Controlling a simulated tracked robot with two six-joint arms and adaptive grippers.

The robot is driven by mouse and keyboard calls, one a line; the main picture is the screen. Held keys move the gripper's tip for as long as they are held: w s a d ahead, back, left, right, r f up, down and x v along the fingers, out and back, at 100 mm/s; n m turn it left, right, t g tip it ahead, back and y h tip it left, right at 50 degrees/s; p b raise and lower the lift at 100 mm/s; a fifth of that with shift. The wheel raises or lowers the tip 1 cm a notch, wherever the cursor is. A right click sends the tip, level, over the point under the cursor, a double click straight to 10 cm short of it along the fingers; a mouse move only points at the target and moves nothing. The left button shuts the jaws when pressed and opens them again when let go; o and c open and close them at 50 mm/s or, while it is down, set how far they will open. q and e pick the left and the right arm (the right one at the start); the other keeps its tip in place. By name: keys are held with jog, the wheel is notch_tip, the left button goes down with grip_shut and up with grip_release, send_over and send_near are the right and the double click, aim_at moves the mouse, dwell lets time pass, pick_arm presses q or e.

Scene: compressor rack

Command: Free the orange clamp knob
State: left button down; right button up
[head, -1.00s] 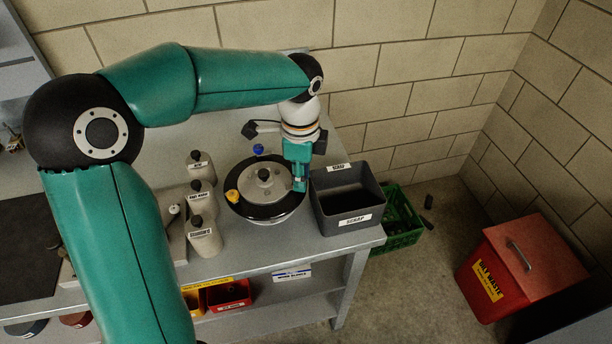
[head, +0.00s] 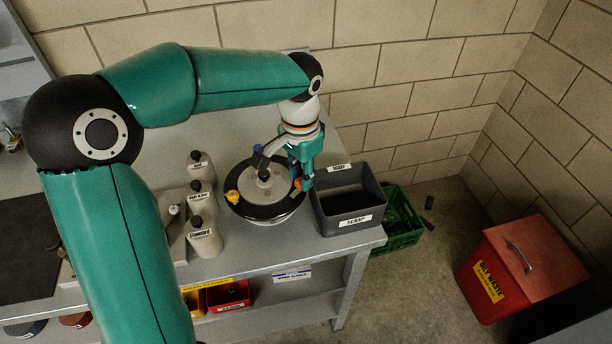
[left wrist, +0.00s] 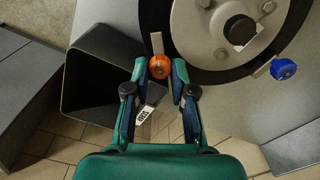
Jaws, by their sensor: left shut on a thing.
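The orange clamp knob (left wrist: 160,66) sits at the rim of a round black-rimmed device (left wrist: 210,74), at the end of a small metal tab. In the head view it shows as a small orange spot (head: 298,184). My left gripper (left wrist: 160,72) points down at the device's right edge and is shut on the knob, one finger on each side. The gripper also shows in the head view (head: 300,184). The blue knob (left wrist: 283,69) and the yellow knob (head: 232,196) are elsewhere on the rim. My right gripper is not in view.
The grey scrap bin (head: 347,225) stands close to the right of the device and gripper. Several labelled bottles (head: 204,240) stand to the left. A green crate (head: 404,238) and a red waste bin (head: 520,265) are on the floor at right.

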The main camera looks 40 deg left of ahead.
pick_arm(q)
jog(key=shift+s+a+f+n, duration=0.1)
jog(key=shift+s+n, duration=0.05)
jog(key=shift+n, duration=0.85)
jog(key=shift+s+n, duration=0.1)
jog(key=shift+n, duration=0.9)
jog(key=c, duration=1)
grip_release()
jog(key=shift+o, duration=0.2)
notch_tip(320, 180, up, 12)
jog(key=shift+w, duration=0.1)
